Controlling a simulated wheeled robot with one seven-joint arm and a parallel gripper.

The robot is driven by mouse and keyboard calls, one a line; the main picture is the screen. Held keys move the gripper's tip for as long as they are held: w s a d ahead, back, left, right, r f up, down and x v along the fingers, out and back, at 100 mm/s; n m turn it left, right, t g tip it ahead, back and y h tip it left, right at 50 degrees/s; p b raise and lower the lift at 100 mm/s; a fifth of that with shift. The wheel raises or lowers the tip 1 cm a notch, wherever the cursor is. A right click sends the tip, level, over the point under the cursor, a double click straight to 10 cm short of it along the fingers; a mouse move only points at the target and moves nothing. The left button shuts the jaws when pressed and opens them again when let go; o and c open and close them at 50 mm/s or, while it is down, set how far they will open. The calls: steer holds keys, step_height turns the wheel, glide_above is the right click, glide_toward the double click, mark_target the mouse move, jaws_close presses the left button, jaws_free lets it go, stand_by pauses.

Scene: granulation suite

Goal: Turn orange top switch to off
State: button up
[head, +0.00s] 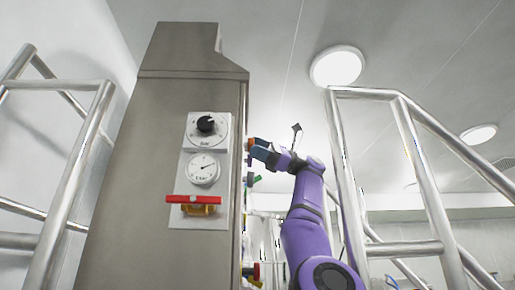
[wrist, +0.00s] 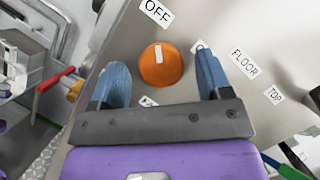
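The orange switch (wrist: 165,72) is a round knob on a grey panel (wrist: 215,25), with a white mark near its upper edge in the wrist view. An OFF label (wrist: 157,12) lies above it. My gripper (wrist: 160,62) is open, its blue fingers on either side of the knob with visible gaps. I cannot tell how deep the fingertips reach around it. In the head view, my gripper (head: 258,149) is at the right side of the tall steel cabinet (head: 165,130), by a sliver of the orange switch (head: 249,145). The fingers partly hide it there.
A green part (head: 252,180) sticks out below my gripper. The cabinet front carries a dial, a gauge and a red handle (head: 193,199). Metal railings (head: 345,170) stand on both sides.

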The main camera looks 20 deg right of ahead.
steer(key=shift+m, duration=0.4)
steer(key=s+d+f+m+t, duration=0.4)
steer(key=d+m+t, duration=0.4)
steer(key=m, duration=0.6)
steer(key=s+a+r+n+g+y, duration=0.3)
steer(key=s+a+r+n+g, duration=0.1)
steer(key=s+a+n+g, duration=0.7)
steer(key=s+a+r+n+g+h, duration=0.1)
steer(key=s+a+n+g+h, duration=0.1)
steer(key=s+n+g+h, duration=0.2)
steer(key=s+a+n+g+h, duration=0.2)
steer(key=s+n+g+h, duration=0.3)
steer(key=s+n+g, duration=0.6)
steer(key=shift+a+r+n+g, duration=0.25)
steer(key=shift+r+n+g, duration=0.1)
steer(key=shift+n+g, duration=1.5)
steer(key=shift+s, duration=0.1)
